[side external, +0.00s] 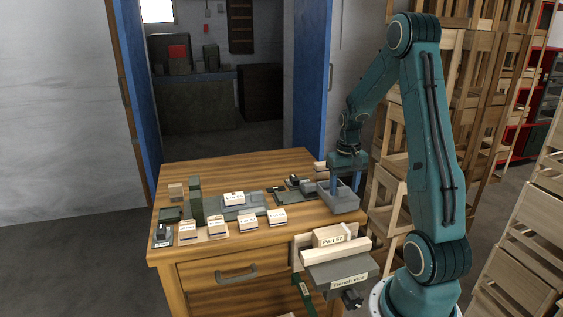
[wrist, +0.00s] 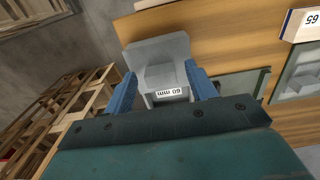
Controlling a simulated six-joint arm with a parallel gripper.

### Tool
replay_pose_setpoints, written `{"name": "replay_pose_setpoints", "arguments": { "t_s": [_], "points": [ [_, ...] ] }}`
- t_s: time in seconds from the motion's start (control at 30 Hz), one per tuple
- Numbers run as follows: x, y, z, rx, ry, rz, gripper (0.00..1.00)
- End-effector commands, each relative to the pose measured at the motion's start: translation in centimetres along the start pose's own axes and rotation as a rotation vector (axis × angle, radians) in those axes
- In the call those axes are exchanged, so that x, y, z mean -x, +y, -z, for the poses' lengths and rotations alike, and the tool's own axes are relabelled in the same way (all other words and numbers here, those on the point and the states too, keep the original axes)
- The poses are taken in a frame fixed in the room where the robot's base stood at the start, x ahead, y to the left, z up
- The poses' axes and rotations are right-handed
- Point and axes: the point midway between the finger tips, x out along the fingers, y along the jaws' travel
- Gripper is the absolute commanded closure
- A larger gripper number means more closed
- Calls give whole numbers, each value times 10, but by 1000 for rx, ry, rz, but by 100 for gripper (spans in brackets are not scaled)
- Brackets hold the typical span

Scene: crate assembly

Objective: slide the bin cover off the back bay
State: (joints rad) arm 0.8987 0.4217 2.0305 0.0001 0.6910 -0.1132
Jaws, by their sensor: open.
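A light grey bin-like part (side external: 340,199) stands at the right end of the wooden table. In the wrist view the grey part (wrist: 158,62) has an angular recess and a "60 mm" label facing my wrist. My gripper (side external: 345,184) is low over it, pointing down. In the wrist view my gripper (wrist: 162,88) is open, with one blue finger on each side of the part's near end. I cannot tell whether the fingers touch it. No separate bin cover or back bay can be made out for certain.
Dark trays (side external: 292,188) with small parts lie just left of the grey part. A grey plate (side external: 241,207) and several labelled blocks (side external: 277,217) fill the table's middle. A vise (side external: 340,268) holding a light block is at the front edge. Wooden racks (side external: 470,110) stand behind my arm.

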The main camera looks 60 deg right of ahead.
Motion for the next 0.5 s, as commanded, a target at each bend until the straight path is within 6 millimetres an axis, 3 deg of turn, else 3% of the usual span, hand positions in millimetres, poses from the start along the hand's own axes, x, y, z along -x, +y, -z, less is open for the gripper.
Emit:
{"name": "replay_pose_setpoints", "arguments": {
  "t_s": [0.27, 0.5],
  "points": [
    [15, 0, 1, 0, 4, 0, 44],
    [48, 0, 1, 0, 6, -1, 44]
  ]
}}
